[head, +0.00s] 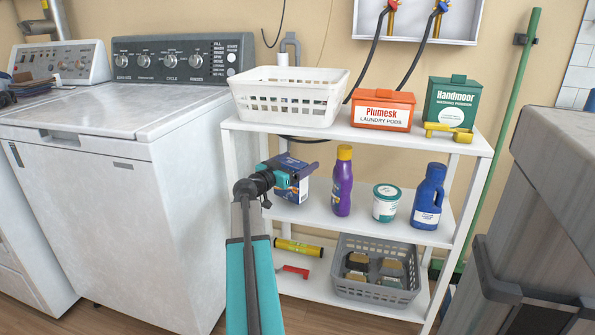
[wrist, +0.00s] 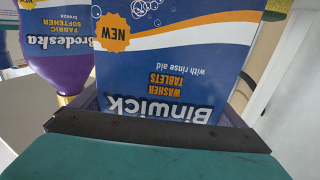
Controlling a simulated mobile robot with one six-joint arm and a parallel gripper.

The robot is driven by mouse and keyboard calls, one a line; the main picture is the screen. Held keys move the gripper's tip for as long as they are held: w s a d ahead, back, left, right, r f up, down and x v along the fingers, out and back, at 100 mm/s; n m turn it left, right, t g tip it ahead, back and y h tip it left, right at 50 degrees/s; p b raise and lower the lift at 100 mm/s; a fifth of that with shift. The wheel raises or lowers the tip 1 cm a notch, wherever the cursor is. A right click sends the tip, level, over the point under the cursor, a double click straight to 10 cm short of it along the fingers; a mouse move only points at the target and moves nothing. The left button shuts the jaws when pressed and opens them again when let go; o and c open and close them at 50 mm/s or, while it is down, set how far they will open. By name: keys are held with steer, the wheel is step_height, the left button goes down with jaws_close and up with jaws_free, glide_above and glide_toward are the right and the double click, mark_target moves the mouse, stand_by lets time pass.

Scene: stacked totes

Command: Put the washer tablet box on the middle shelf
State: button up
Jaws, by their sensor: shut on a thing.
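The washer tablet box (head: 300,189), dark blue with an orange and white label, is at the left end of the white middle shelf (head: 338,222). My gripper (head: 298,174) is shut on it, reaching in from the left front. In the wrist view the box (wrist: 175,60) fills the middle, between the fingers, with its "Binwick" lettering upside down in the picture. Part of the box is hidden behind my gripper in the head view. I cannot tell whether its base touches the shelf.
A purple softener bottle (head: 342,182) stands just right of the box, then a white tub (head: 386,203) and a blue jug (head: 428,197). The top shelf holds a white basket (head: 288,96) and two boxes. A grey basket (head: 376,288) is below. A washing machine (head: 125,170) stands left.

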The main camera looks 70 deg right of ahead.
steer(key=shift+f+b, duration=0.4)
steer(key=shift+f, duration=1.1)
steer(key=o, duration=1.4)
steer(key=shift+a+r, duration=0.15)
steer(key=shift+r, duration=0.05)
steer(key=p+v, duration=0.2)
steer(key=v, duration=0.9)
steer(key=shift+w+a, duration=0.15)
steer(key=shift+a, duration=0.2)
